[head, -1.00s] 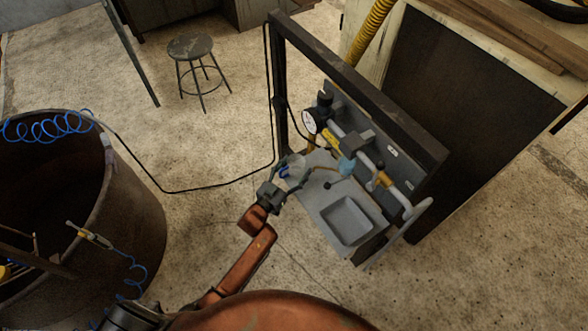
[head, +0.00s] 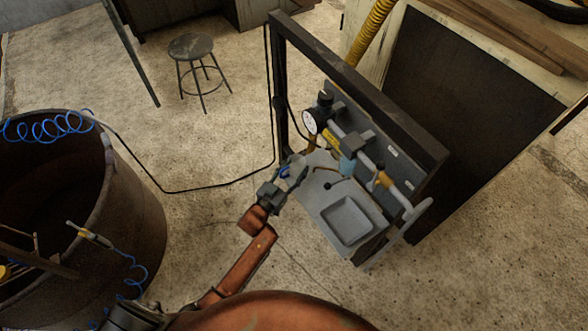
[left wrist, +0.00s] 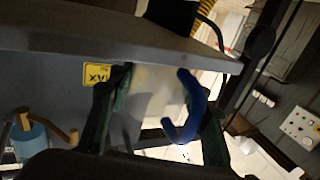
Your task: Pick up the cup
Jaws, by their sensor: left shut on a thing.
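A whitish cup with a blue handle (left wrist: 190,108) is between the fingers of my left gripper (left wrist: 158,110) in the left wrist view. Its pale body (left wrist: 156,88) lies between the two green fingers, and the gripper is shut on it. In the head view my left gripper (head: 290,176) is at the left end of the grey rack shelf, and only a bit of the cup's blue handle (head: 285,172) shows. I cannot tell whether the cup touches the shelf. My right gripper is not in view.
A light blue cup-like thing (head: 347,166) is by the rack's pipe; a grey tray (head: 350,222) sits on the shelf. The rack's dark frame (head: 360,85) rises behind. A rusty drum (head: 140,205) and a stool (head: 190,48) stand left.

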